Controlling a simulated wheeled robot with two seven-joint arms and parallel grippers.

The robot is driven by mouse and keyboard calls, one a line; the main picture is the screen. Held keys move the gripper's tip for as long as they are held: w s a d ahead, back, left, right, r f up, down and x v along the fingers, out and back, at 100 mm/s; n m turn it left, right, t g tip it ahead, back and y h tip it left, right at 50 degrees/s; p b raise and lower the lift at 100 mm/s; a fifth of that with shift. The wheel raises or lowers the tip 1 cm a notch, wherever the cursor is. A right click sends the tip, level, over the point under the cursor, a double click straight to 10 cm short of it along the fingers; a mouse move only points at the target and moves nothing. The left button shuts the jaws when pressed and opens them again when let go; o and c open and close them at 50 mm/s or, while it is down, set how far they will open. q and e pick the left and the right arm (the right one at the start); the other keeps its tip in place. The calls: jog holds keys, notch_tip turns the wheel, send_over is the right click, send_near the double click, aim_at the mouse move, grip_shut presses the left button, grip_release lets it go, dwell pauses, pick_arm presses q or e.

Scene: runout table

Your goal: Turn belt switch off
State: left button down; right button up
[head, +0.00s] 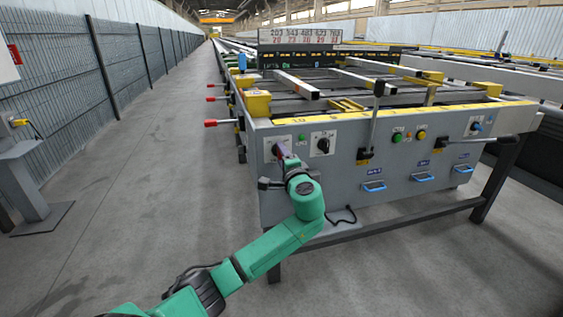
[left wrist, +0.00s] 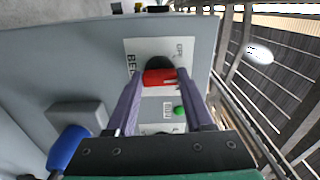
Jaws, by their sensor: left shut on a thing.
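The belt switch is a red knob (left wrist: 159,77) on a round black base, set on a white plate with partly covered lettering. My left gripper (head: 280,151) reaches the front panel of the grey runout table (head: 340,190) at its left end. In the left wrist view its two purple fingers stand on either side of the red knob and are shut on it. In the head view the knob is hidden behind the gripper. My right gripper is not in view.
A second black rotary switch (head: 323,144) is just right of my gripper. Green (head: 397,137) and yellow (head: 421,135) buttons, levers and blue handles (head: 374,187) are farther right. Red-tipped rods (head: 212,123) stick out at the left. The aisle floor (head: 130,170) is clear.

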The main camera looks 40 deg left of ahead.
pick_arm(q)
jog(key=shift+d+f+n+b, duration=0.1)
jog(key=shift+f+n+b, duration=0.25)
jog(key=shift+n+b, duration=0.45)
jog(key=shift+n, duration=0.6)
jog(key=n+b, duration=0.4)
jog(key=n, duration=0.1)
jog(key=shift+r+n, duration=0.15)
jog(key=shift+n, duration=0.15)
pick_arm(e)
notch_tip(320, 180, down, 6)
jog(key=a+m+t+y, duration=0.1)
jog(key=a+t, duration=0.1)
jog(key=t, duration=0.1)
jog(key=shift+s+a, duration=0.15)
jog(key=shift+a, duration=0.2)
pick_arm(q)
jog(key=shift+c, duration=1.4)
grip_release()
jog(key=shift+r, duration=0.1)
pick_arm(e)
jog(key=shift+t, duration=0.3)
